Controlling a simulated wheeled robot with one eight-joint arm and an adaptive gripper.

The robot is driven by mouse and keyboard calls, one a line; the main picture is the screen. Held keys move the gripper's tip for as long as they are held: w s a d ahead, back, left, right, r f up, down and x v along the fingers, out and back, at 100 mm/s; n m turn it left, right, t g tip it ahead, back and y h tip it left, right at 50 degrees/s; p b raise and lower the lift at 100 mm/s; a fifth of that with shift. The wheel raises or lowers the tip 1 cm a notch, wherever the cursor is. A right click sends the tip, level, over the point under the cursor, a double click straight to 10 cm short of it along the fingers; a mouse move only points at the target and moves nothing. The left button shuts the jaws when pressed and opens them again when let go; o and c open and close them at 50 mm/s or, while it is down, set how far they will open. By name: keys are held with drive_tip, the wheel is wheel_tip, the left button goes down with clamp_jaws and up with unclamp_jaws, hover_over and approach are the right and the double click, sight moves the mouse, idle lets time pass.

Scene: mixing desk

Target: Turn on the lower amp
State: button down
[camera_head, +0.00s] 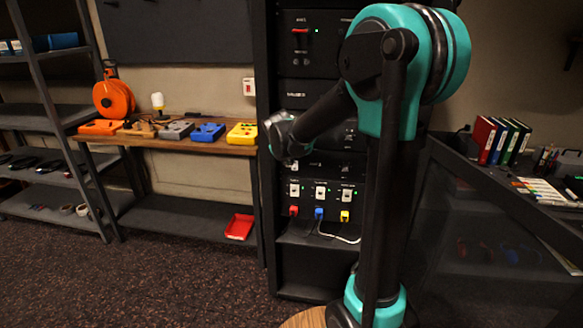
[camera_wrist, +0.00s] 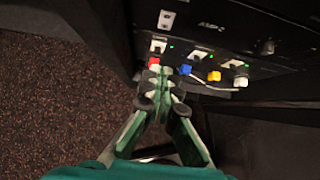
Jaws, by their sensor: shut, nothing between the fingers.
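The lower amp (camera_wrist: 238,38), marked "AMP-2", shows at the top of the wrist view as a dark panel. It has a pale switch plate (camera_wrist: 166,20) at its left and a round dark knob (camera_wrist: 267,46) at its right. I see no lit lamp by that switch; its lever position is too small to tell. My gripper (camera_wrist: 161,84) is shut and empty, in front of the rack, below the switch plate in the picture and close to the red plug.
Below the amp, a panel has three white switches (camera_wrist: 158,46) with green lamps, and red (camera_wrist: 154,63), blue (camera_wrist: 186,70) and yellow (camera_wrist: 214,76) plugs with a white cable. The upper amp (camera_head: 300,45) has a red lever and green lamp. A workbench (camera_head: 170,143) stands left.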

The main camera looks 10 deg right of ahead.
sight(294, 167)
drive_tip(key=shift+w+d+r+x, duration=0.1)
drive_tip(key=shift+w+r+x, duration=0.25)
drive_tip(key=shift+x, duration=1.8)
drive_tip(key=shift+w+d+r+x, duration=0.1)
drive_tip(key=shift+w+r+x, duration=0.2)
drive_tip(key=shift+x, duration=1.85)
drive_tip(key=shift+w+d+r+x, duration=0.15)
drive_tip(key=shift+w+x, duration=0.25)
drive_tip(key=shift+x, duration=1.7)
drive_tip(key=shift+w+t, duration=0.2)
drive_tip(key=shift+t, duration=0.1)
drive_tip(key=shift+r, duration=0.15)
drive_tip(key=shift+r, duration=0.65)
